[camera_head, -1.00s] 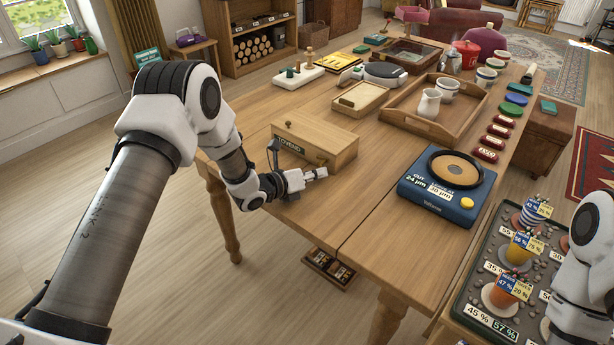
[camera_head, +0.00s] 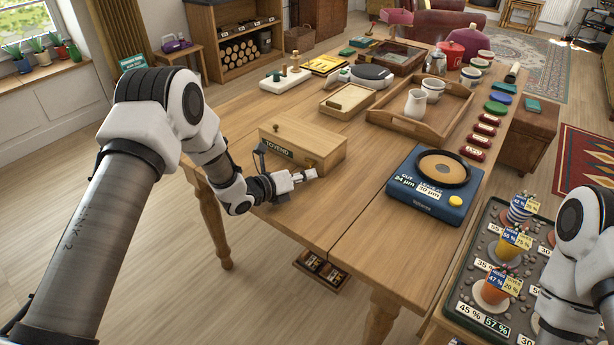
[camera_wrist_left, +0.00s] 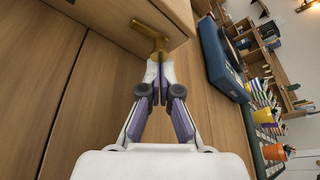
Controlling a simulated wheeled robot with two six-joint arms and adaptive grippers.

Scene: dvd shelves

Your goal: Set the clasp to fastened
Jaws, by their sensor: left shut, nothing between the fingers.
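A light wooden box (camera_head: 303,145) with a dark label and a small knob stands near the table's left edge in the head view. In the left wrist view, a brass clasp (camera_wrist_left: 150,32) sticks out from the edge of the box (camera_wrist_left: 118,22). My left gripper (camera_head: 312,174) is shut and empty, low in front of the box. In the left wrist view, its fingertips (camera_wrist_left: 160,66) are right at the clasp's end and partly overlap it; I cannot tell whether they touch. My right arm shows at the right edge, but its gripper is out of view.
A blue device (camera_head: 438,185) with a round top stands to the right of the box. A wooden tray (camera_head: 420,122) with a jug and cups lies behind it. The tabletop (camera_head: 350,195) between box and device is clear. A dark tray with small pots stands at the lower right.

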